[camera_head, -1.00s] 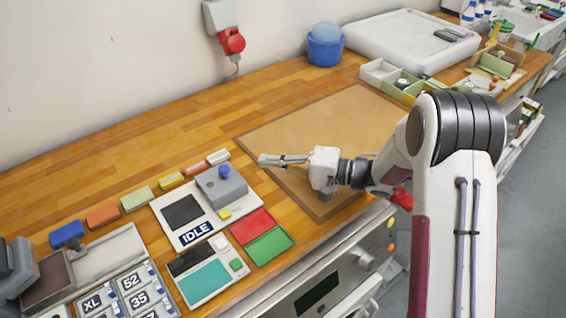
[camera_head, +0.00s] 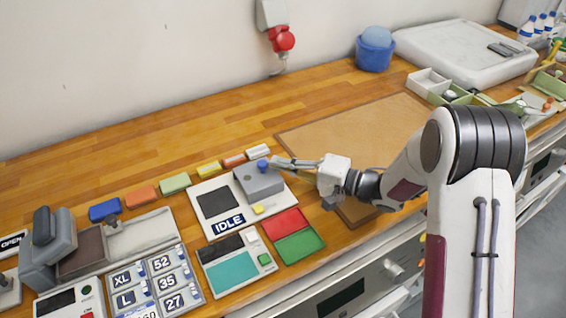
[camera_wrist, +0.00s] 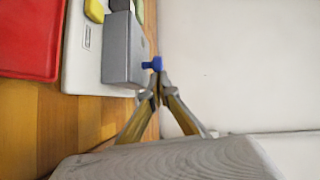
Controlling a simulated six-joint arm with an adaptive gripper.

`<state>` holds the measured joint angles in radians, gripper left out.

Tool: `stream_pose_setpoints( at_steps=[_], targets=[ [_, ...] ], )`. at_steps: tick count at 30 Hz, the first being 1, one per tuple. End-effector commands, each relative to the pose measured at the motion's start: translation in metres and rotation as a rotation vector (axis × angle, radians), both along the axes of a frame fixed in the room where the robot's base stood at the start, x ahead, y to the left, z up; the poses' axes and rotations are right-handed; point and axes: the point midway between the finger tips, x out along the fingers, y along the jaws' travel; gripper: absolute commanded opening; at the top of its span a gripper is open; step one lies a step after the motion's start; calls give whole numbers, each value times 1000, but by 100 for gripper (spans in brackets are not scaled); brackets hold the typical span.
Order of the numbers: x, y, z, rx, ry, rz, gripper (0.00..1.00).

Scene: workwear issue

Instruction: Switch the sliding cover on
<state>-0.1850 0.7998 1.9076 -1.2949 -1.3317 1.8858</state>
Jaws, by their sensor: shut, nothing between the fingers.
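A white unit with a dark square window (camera_head: 217,202) and an "IDLE" label (camera_head: 229,222) lies on the wooden bench. A grey block (camera_head: 260,183) with a blue knob (camera_head: 263,165) sits on its right part, beside the window; it looks like the sliding cover. The block (camera_wrist: 124,50) and the knob (camera_wrist: 154,64) also show in the wrist view. My gripper (camera_head: 274,162) is shut and empty, coming from the right. Its fingertips (camera_wrist: 158,78) are right at the knob; I cannot tell whether they touch it.
A small yellow piece (camera_head: 258,209) sits at the unit's front edge. Red (camera_head: 286,223) and green (camera_head: 299,246) pads lie in front. Several coloured blocks (camera_head: 174,183) line up behind. A label rack (camera_head: 150,284) stands at left. A brown mat (camera_head: 350,130) lies clear at right.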

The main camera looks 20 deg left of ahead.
Motion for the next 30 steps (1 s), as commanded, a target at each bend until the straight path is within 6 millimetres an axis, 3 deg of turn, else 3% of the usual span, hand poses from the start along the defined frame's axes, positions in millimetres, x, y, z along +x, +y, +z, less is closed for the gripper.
stream_pose_setpoints(
  at_steps=[8, 30],
  targets=[
    [-7, 8, 0, 1, -1, 3, 0],
    [-81, 81, 0, 1, 0, 2, 0]
  ],
)
